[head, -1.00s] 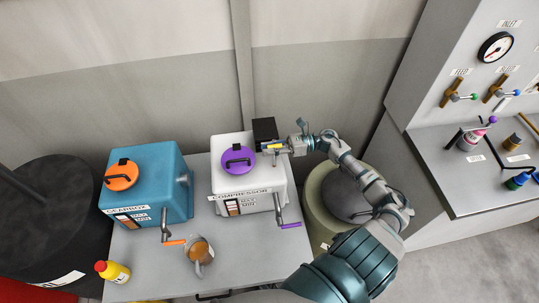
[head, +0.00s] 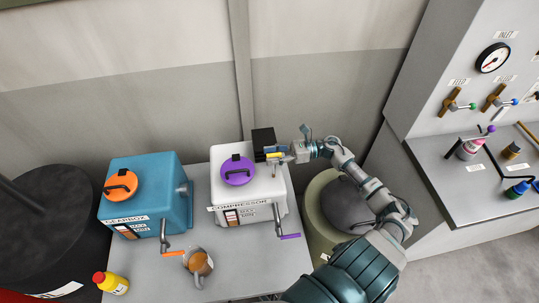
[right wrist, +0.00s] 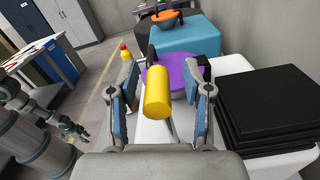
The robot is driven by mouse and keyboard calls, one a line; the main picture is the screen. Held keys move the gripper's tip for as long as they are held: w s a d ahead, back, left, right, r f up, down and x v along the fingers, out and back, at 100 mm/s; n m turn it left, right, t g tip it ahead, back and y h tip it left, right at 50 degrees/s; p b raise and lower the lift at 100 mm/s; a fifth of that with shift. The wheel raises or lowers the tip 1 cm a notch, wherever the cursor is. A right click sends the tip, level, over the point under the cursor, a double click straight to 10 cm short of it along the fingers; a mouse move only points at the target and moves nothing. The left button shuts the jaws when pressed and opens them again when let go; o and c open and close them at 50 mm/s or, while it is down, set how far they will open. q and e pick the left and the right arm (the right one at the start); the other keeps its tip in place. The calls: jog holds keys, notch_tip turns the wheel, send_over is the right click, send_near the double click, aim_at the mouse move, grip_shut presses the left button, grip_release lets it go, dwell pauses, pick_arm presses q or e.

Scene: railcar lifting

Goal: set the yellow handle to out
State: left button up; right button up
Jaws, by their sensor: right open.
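The yellow handle (head: 276,155) is a short upright-looking cylinder at the compressor's back right, beside a black block (head: 263,138). In the right wrist view the yellow handle (right wrist: 157,90) stands between the two fingers of my right gripper (right wrist: 157,110), with a gap visible on either side. In the head view my right gripper (head: 281,156) reaches in from the right at the handle. It is open. The handle's lower end and mounting are hidden. My other arm (right wrist: 40,125) shows at the left of the right wrist view, its gripper (right wrist: 74,126) too small to read.
The white compressor (head: 262,200) with a purple lid (head: 237,170) stands on a grey table (head: 240,258). Left of it are the blue gearbox (head: 150,180), a jug (head: 198,262) and a yellow bottle (head: 112,283). A drum (head: 325,230) stands to the right.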

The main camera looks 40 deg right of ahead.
jog(key=v, duration=1.1)
jog(key=shift+w+r, duration=0.1)
